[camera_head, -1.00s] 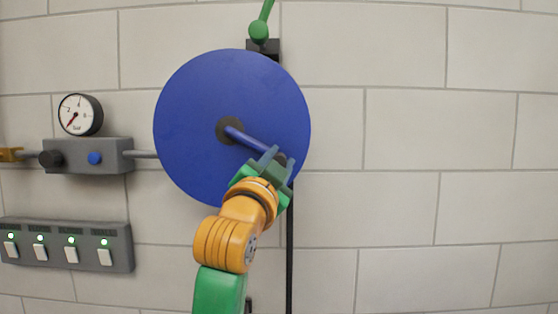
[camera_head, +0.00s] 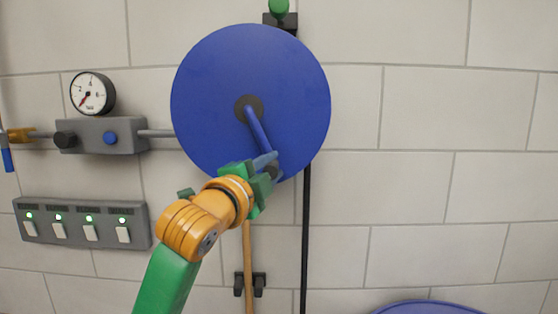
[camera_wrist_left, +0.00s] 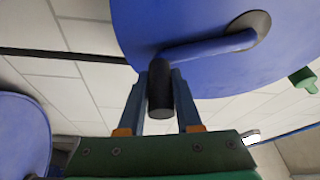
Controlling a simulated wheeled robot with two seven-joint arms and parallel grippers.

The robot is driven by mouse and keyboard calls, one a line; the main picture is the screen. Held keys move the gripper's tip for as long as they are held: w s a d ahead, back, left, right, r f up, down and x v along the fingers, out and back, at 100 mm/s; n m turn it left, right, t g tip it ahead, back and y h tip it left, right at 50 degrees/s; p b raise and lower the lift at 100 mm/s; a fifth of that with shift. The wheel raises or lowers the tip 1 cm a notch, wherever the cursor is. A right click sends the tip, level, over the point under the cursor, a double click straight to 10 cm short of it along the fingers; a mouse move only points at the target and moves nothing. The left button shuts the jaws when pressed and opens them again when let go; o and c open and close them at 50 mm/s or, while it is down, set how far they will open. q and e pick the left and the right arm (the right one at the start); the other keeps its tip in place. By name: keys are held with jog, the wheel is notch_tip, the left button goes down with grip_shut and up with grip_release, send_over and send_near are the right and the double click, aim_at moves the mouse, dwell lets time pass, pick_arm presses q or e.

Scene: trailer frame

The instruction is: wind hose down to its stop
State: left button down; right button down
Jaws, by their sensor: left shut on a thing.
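A large blue reel disc (camera_head: 215,90) is on the wall, with a dark hub and a blue crank arm (camera_head: 257,128) pointing down and slightly right. My left gripper (camera_head: 267,168) is shut on the dark crank handle at the arm's end, near the disc's lower edge. In the left wrist view the black handle (camera_wrist_left: 161,92) sits between the two fingers. A black line (camera_head: 306,240) and a tan line (camera_head: 248,255) run down below the disc; I cannot tell which is the hose. My right gripper is not in view.
A pressure gauge (camera_head: 92,93) stands on a grey valve block (camera_head: 88,142) at the left. A switch panel (camera_head: 75,210) with several lit green lamps is below it. A black bracket (camera_head: 258,282) is at the tan line. A green knob (camera_head: 279,7) is above the disc. Right wall is bare.

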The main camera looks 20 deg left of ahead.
pick_arm(q)
jog(key=shift+a+f, duration=0.35)
dwell(0.3)
jog(key=c, duration=0.6)
grip_release()
jog(key=shift+s, duration=0.1)
jog(key=shift+a+r, duration=0.1)
jog(key=shift+a, duration=0.05)
jog(key=s+b, duration=0.3)
jog(key=s, duration=0.4)
jog(key=shift+a+f, duration=0.35)
jog(key=shift+f, duration=0.1)
